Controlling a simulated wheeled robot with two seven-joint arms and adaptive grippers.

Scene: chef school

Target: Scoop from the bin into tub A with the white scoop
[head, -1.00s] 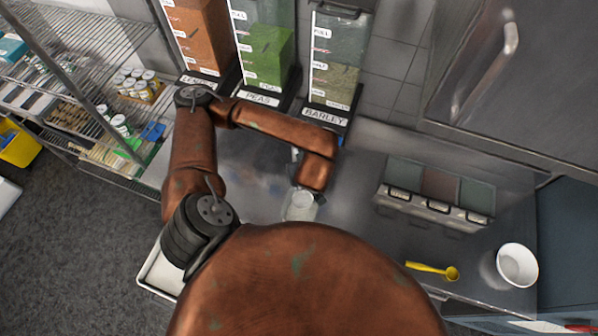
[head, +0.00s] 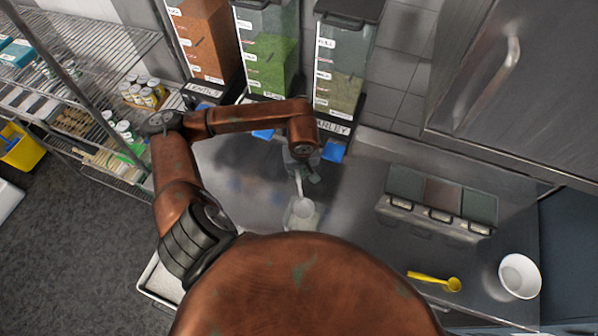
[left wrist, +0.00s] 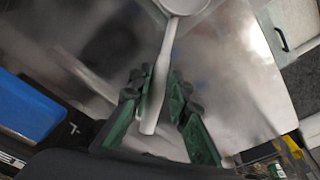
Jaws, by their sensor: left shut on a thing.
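My left gripper (head: 303,165) is shut on the handle of the white scoop (head: 298,184). In the left wrist view the handle (left wrist: 163,80) runs between the green fingers (left wrist: 155,100). The scoop's bowl (head: 303,207) points toward my body, above or in a pale, clear-looking tub (head: 293,222); I cannot tell which, nor read a letter on it. My body hides part of the tub. I cannot tell whether the bowl holds anything. Three clear bins stand at the back: lentils (head: 207,38), peas (head: 268,65) and barley (head: 338,90). My right gripper is out of view.
A three-lidded caddy (head: 437,198), a yellow scoop (head: 432,281) and a white bowl (head: 519,276) are on the steel counter (head: 350,225) to the right. A wire shelf (head: 85,60) with jars is on the left. The counter between gripper and caddy is clear.

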